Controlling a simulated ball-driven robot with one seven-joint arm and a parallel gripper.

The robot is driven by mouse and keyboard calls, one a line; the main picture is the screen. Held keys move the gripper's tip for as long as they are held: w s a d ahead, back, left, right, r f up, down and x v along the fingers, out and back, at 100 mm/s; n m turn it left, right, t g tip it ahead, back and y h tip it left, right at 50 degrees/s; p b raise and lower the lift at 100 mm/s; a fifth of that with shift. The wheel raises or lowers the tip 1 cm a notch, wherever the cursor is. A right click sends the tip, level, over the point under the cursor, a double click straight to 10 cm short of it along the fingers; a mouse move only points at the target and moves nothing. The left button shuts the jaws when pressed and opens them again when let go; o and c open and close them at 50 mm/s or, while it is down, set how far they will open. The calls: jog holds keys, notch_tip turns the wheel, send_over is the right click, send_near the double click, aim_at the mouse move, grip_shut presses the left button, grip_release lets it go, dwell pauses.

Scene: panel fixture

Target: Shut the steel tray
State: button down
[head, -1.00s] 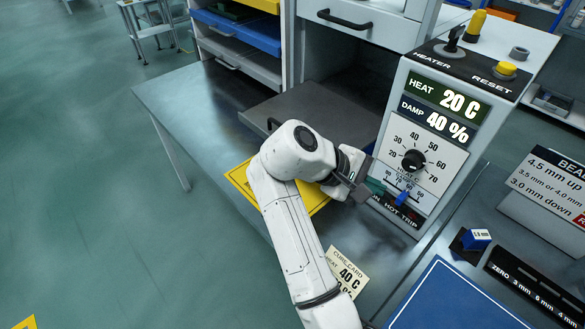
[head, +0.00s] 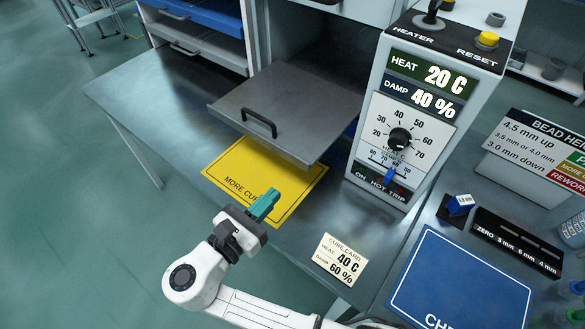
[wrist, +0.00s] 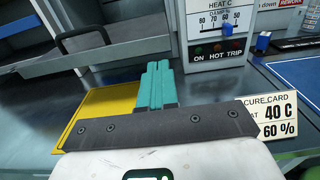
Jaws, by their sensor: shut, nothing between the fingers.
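The steel tray (head: 285,106) is a flat grey tray with a dark bar handle (head: 259,122) on its front edge. It stands pulled out of the cabinet, over the back part of a yellow mat. It also shows at the upper left of the wrist view (wrist: 107,65), with its handle (wrist: 84,36). My gripper (head: 264,203) has teal fingers, pressed together and empty. It is over the front edge of the yellow mat, in front of the tray and apart from its handle. In the wrist view the fingers (wrist: 157,84) point ahead, to the right of the handle.
The yellow mat (head: 240,165) lies on the steel bench. The control panel (head: 420,110), reading 20 C and 40 %, stands right of the tray. A blue mat (head: 460,285) is at right. The bench left of the tray is clear.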

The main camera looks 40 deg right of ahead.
aim_at(302, 165)
jog(key=p+x, duration=0.1)
jog(key=x, duration=0.7)
jog(key=shift+w+d+p, duration=0.1)
jog(key=shift+d+p, duration=0.25)
jog(key=shift+p, duration=0.05)
